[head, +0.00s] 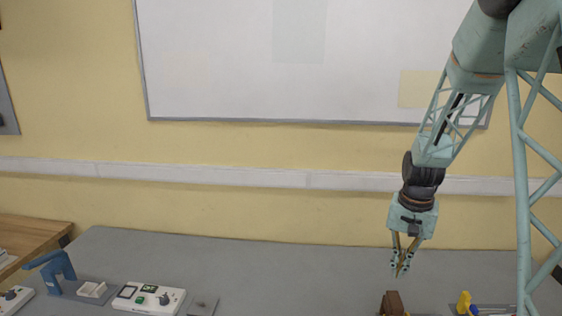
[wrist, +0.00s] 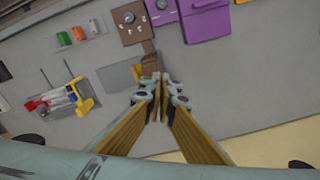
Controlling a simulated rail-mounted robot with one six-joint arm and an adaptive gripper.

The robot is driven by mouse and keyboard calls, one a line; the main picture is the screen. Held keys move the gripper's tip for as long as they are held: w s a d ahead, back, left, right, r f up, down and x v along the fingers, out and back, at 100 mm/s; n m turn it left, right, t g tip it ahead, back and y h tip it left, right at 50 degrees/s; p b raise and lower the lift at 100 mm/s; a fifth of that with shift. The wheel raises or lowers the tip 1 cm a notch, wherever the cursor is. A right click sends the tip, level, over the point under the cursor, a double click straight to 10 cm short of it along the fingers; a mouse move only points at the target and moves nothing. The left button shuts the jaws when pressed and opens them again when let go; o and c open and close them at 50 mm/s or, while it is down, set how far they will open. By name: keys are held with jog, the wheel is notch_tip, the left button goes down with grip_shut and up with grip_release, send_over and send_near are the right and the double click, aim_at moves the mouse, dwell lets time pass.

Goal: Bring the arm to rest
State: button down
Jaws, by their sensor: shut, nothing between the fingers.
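My gripper (head: 401,272) hangs from my arm on the right side of the head view, pointing down. It is above the grey table (head: 300,270) and apart from the things on it. Its fingers meet at the tips. In the wrist view my gripper (wrist: 160,84) is shut and empty, with the table below it. A brown thing (wrist: 150,63) shows just beyond the fingertips in that view, and its brown top (head: 393,302) also shows at the bottom of the head view.
White socket boxes (head: 148,299) and a blue bracket (head: 57,268) stand at the table's left. A purple box (wrist: 205,20), small coloured blocks (wrist: 80,33) and a tray of tools (wrist: 62,103) show in the wrist view. The middle back of the table is clear.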

jog(key=s+a+r+n+t+b, duration=0.15)
jog(key=s+a+r, duration=0.25)
jog(key=s+r, duration=0.45)
jog(key=s+a+r+n+b, duration=0.1)
jog(key=s+a+r+b, duration=0.2)
jog(key=s+a+r, duration=0.35)
jog(key=s+a+r+n+t+b, duration=0.1)
jog(key=s+a+b, duration=0.1)
jog(key=s, duration=1.1)
jog(key=s+a+r+n+t+b, duration=0.1)
jog(key=s+n+b, duration=0.1)
jog(key=s, duration=1.1)
jog(key=shift+a+r+b, duration=0.15)
jog(key=shift+a+b, duration=0.25)
jog(key=shift+b, duration=0.15)
